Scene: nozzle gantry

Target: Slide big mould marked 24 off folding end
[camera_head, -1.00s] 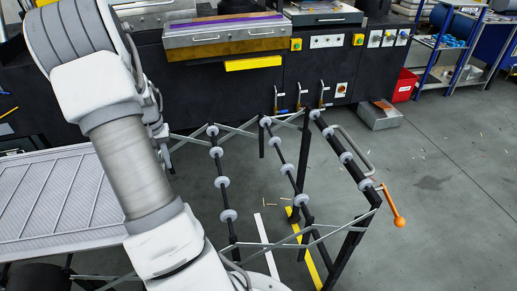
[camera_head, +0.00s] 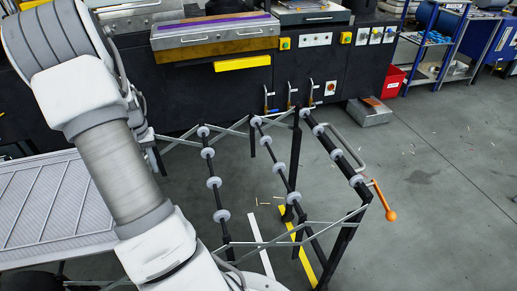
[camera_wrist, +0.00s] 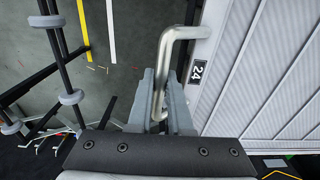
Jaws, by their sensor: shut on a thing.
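The big mould is a pale ribbed panel (camera_head: 60,195) at the left of the head view, partly hidden behind my arm. In the wrist view the mould (camera_wrist: 262,85) fills the right side, with a dark label reading 24 (camera_wrist: 198,72) near its edge. A bent metal handle (camera_wrist: 172,38) sticks out from that edge. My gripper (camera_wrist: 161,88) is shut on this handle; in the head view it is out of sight. The folding end (camera_head: 214,183), an open frame of black bars with grey rollers, stands right of the mould. Its rollers are bare.
An orange-knobbed lever (camera_head: 390,215) juts from the folding end's right side. A black machine bench (camera_head: 230,95) runs along the back. A metal box (camera_head: 369,112) and red bin (camera_head: 390,81) stand behind right. The grey floor at right is mostly clear.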

